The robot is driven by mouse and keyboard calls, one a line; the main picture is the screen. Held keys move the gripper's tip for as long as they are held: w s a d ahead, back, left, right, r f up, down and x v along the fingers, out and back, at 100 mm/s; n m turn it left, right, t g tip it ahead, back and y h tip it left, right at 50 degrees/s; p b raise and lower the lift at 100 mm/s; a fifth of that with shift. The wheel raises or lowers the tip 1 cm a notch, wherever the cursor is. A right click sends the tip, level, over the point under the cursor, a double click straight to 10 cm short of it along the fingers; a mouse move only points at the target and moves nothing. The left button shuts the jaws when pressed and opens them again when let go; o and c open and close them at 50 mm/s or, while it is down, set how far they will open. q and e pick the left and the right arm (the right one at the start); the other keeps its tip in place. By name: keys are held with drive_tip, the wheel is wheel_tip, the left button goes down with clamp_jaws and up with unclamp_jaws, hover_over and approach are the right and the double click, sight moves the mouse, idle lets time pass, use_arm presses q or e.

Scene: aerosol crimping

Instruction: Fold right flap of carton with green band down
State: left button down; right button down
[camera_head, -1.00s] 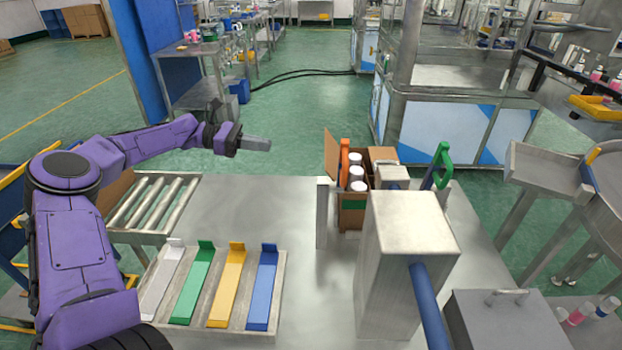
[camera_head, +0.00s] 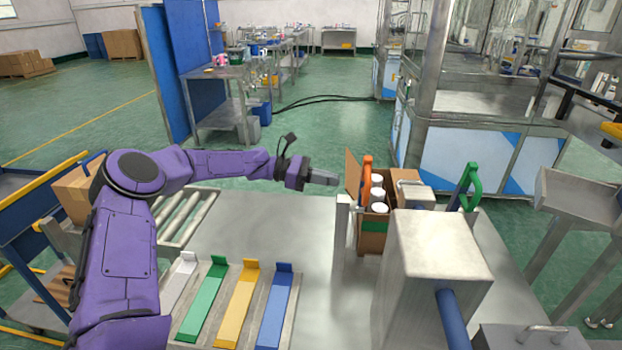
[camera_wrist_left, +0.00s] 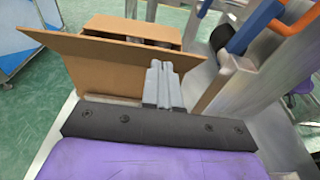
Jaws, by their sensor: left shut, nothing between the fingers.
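The brown carton (camera_head: 371,244) with a green band (camera_head: 373,226) stands at the far right of the steel table, holding several white cans (camera_head: 377,196). One flap (camera_head: 352,177) stands up on its left side in the head view. Its right side is partly hidden by an orange handle (camera_head: 366,180) and metal parts, so I cannot tell how the right flap lies. My left gripper (camera_head: 334,179) is shut and empty, just left of the standing flap. The left wrist view shows the shut fingers (camera_wrist_left: 161,80) in front of the carton (camera_wrist_left: 105,70). My right gripper is out of view.
A large metal housing (camera_head: 432,265) with a blue bar stands in front of the carton. A green handle (camera_head: 472,187) rises to its right. A rack (camera_head: 229,300) of coloured strips lies front left. The table (camera_head: 255,225) between rack and carton is clear.

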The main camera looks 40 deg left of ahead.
use_arm(q)
drive_tip(key=shift+w+d+r, duration=0.2)
drive_tip(key=shift+d+r, duration=0.1)
drive_tip(key=shift+d, duration=0.1)
